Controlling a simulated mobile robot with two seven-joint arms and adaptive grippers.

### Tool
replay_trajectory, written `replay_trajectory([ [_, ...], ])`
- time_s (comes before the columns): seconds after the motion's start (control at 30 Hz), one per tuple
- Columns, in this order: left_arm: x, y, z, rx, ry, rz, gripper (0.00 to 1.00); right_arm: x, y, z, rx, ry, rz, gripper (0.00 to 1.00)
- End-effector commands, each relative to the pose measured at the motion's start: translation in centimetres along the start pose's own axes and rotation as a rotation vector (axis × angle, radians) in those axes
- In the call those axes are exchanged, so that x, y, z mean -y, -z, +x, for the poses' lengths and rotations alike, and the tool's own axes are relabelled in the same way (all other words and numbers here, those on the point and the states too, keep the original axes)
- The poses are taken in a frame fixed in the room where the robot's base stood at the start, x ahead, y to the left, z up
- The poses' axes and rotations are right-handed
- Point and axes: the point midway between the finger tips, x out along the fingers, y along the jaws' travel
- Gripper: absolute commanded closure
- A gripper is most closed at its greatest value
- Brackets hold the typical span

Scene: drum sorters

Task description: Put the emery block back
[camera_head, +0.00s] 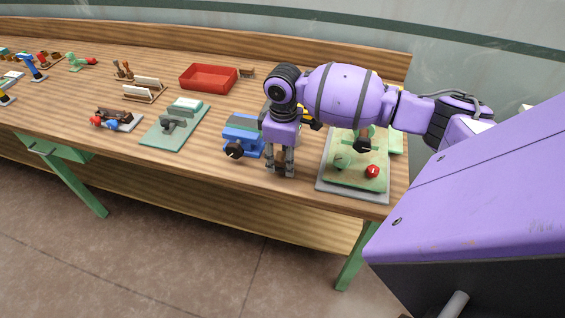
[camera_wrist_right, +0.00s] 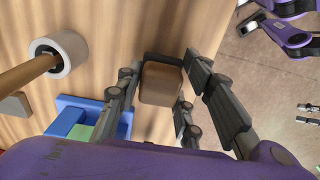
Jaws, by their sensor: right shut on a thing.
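My right gripper (camera_head: 281,170) points down over the front part of the bench, just right of a blue vise-like tool (camera_head: 243,134). In the right wrist view, my right gripper (camera_wrist_right: 163,95) is shut on a small brown block (camera_wrist_right: 160,84), which I take to be the emery block. The block sits between the fingers above the wooden bench top; whether it touches the wood I cannot tell. In the head view the fingers mostly hide it.
A grey-edged green board with a red knob (camera_head: 372,171) lies to the right, partly under my arm. A green plate (camera_head: 175,125), a red tray (camera_head: 208,78) and card holders (camera_head: 146,88) stand to the left and behind. The bench's front edge is close to the gripper.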

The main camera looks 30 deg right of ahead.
Motion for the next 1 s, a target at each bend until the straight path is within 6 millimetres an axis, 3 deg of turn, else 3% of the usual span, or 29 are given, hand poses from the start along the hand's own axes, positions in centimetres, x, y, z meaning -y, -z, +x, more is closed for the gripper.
replay_trajectory([
  [0.1, 0.1, -0.2, 0.0, 0.002, 0.002, -0.001, 0.77, 0.1, -0.1, 1.6, 0.001, 0.001, 0.001, 0.94],
  [0.5, 0.1, -0.3, -0.2, 0.005, 0.004, -0.004, 0.77, 0.0, -0.1, 2.1, 0.001, 0.000, 0.001, 0.94],
  [0.53, 0.1, -0.4, -0.2, 0.005, 0.004, -0.005, 0.77, 0.0, -0.1, 2.0, 0.001, 0.000, 0.001, 0.61],
  [0.63, 0.1, -0.5, -0.2, 0.007, 0.004, -0.005, 0.77, 0.0, -0.1, 2.0, 0.001, 0.000, 0.001, 0.48],
  [1.0, 0.1, -0.7, -0.2, 0.010, 0.004, -0.003, 0.77, 0.0, -0.1, 1.7, 0.000, -0.001, 0.000, 0.47],
])
